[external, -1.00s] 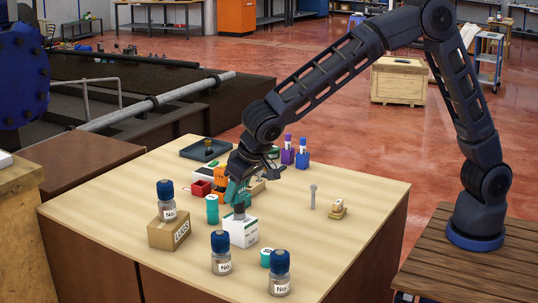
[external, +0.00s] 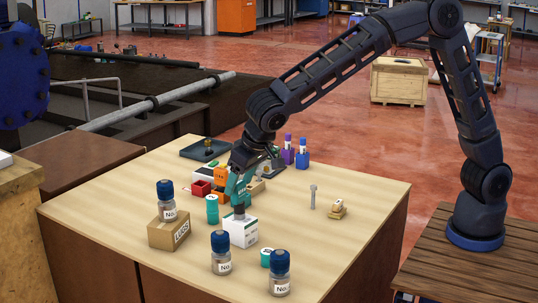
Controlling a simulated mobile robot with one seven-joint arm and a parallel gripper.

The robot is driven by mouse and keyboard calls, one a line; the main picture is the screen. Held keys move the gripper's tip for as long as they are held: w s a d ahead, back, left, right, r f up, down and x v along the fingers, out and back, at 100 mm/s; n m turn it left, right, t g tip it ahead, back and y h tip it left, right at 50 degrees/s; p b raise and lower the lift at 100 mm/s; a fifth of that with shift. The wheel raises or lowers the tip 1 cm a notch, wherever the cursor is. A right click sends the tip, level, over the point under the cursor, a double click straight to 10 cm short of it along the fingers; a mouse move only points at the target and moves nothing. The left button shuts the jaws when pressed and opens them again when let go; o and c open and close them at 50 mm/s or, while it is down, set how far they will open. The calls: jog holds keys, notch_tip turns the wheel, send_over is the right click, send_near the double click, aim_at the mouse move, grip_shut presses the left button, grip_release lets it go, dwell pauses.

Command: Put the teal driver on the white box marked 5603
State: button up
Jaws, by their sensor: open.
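The teal driver (external: 239,187) stands roughly upright, its dark lower end on top of a white box (external: 241,232) near the middle of the table. The print on the box is too small to read as a number. My gripper (external: 243,168) is open around or just behind the driver's upper part. Its fingers are small and dark here, so I cannot tell whether they touch the driver.
A teal cylinder (external: 212,209) stands left of the white box. A brown LUGS box (external: 168,233) carries a blue-capped jar (external: 167,200). Two more jars (external: 221,252) (external: 280,272) stand in front. Red (external: 201,188) and orange bins lie behind. The table's right side is mostly clear.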

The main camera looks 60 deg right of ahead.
jog(key=v, duration=0.9)
jog(key=s+d+r, duration=0.2)
jog(key=d+r, duration=0.1)
jog(key=d, duration=0.8)
jog(key=s+d+r, duration=0.2)
jog(key=d, duration=0.9)
jog(key=s+d+r, duration=0.3)
jog(key=d, duration=0.8)
jog(key=s+d+f, duration=0.3)
jog(key=s+d, duration=0.6)
jog(key=s, duration=0.1)
jog(key=s+d+f, duration=0.3)
jog(key=s+d, duration=0.6)
jog(key=s, duration=0.1)
